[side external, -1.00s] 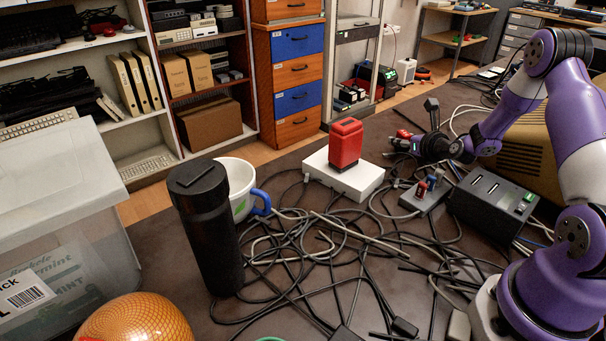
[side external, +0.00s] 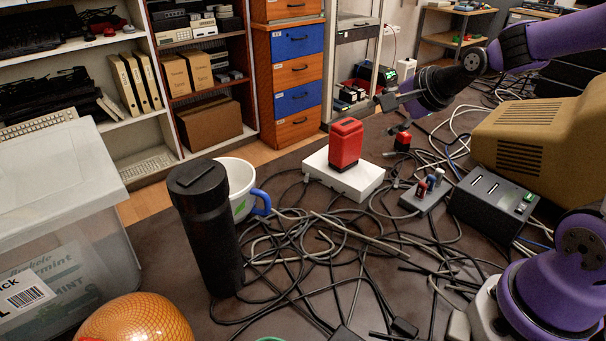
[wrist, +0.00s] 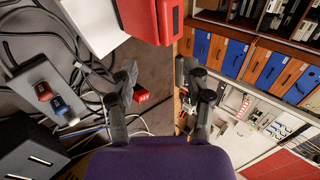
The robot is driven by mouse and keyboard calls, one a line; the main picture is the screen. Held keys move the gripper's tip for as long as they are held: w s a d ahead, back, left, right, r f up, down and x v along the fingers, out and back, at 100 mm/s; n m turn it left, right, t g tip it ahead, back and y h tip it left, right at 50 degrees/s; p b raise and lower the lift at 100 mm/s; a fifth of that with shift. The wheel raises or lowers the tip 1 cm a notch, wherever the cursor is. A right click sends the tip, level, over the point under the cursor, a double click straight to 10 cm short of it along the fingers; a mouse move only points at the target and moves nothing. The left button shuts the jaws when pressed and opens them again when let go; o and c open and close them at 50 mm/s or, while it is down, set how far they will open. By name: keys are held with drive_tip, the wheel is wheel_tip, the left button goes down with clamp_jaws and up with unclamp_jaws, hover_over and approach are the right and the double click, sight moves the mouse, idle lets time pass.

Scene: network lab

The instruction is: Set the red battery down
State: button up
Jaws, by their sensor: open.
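A small red battery (side external: 402,142) with a dark lower part stands on the dark table, right of the white box, in the side view. In the wrist view the red battery (wrist: 141,95) shows pale marking and lies beyond the left finger. My gripper (side external: 392,115) is raised above and slightly left of it, apart from it. A larger red block (side external: 346,144) with a black base stands on the white box (side external: 330,178).
A grey dock (side external: 423,197) with small red and blue plugs, a black box (side external: 490,205) and a beige monitor (side external: 545,140) stand to the right. Tangled cables (side external: 330,240) cover the middle. A black flask (side external: 207,230) and a mug (side external: 238,180) stand left.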

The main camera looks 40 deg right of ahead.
drive_tip(key=s+a+r+n+g, duration=0.1)
drive_tip(key=s+a+n+g, duration=0.1)
drive_tip(key=s+a+n, duration=0.2)
drive_tip(key=s+a+r+n+g, duration=0.1)
drive_tip(key=s+a+n, duration=0.3)
drive_tip(key=s+n, duration=0.6)
drive_tip(key=n, duration=0.4)
drive_tip(key=shift+s+a+n+g+y, duration=0.15)
drive_tip(key=shift+a+n+g+y, duration=0.2)
drive_tip(key=shift+n+g+y, duration=0.05)
